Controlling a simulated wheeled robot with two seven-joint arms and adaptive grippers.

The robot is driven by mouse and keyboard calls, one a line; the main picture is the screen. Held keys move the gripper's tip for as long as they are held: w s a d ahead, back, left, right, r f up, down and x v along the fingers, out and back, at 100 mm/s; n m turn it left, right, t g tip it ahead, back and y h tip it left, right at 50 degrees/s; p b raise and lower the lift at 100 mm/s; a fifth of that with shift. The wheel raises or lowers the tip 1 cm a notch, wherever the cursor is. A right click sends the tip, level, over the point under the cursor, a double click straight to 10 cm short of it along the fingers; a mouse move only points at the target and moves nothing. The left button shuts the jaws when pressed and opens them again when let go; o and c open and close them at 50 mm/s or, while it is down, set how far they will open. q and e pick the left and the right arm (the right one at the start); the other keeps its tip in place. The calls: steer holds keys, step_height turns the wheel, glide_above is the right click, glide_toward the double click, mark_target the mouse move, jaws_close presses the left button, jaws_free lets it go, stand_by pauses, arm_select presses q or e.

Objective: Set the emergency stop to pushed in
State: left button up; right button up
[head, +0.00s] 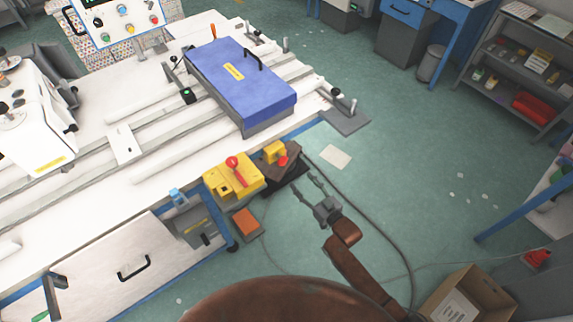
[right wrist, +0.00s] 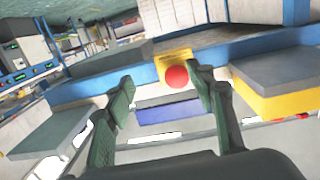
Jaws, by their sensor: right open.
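The emergency stop is a red round button (head: 283,160) on a small yellow box (head: 274,148) at the table's front edge. In the right wrist view the red button (right wrist: 176,77) faces me on its yellow housing (right wrist: 172,57). Whether it is in or out cannot be told. My right gripper (head: 305,187) is open and empty, apart from the button, to its lower right in the head view. In the right wrist view the button appears between my right fingertips (right wrist: 161,84), nearer the right one. My left gripper is not in view.
A yellow box with a red lever (head: 232,161) stands left of the stop, with an orange pedal-like block (head: 246,222) below. A blue case (head: 235,80) lies on the white table (head: 150,105). A cardboard box (head: 470,295) stands lower right. The green floor to the right has free room.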

steer(key=y, duration=0.1)
glide_toward(284, 162)
steer(key=w, duration=0.1)
steer(key=shift+n, duration=0.3)
steer(key=b+x, duration=0.1)
steer(key=x, duration=0.7)
steer(key=shift+s+a+f, duration=0.1)
steer(key=shift+s+a, duration=0.05)
steer(key=shift+a, duration=0.05)
jaws_close()
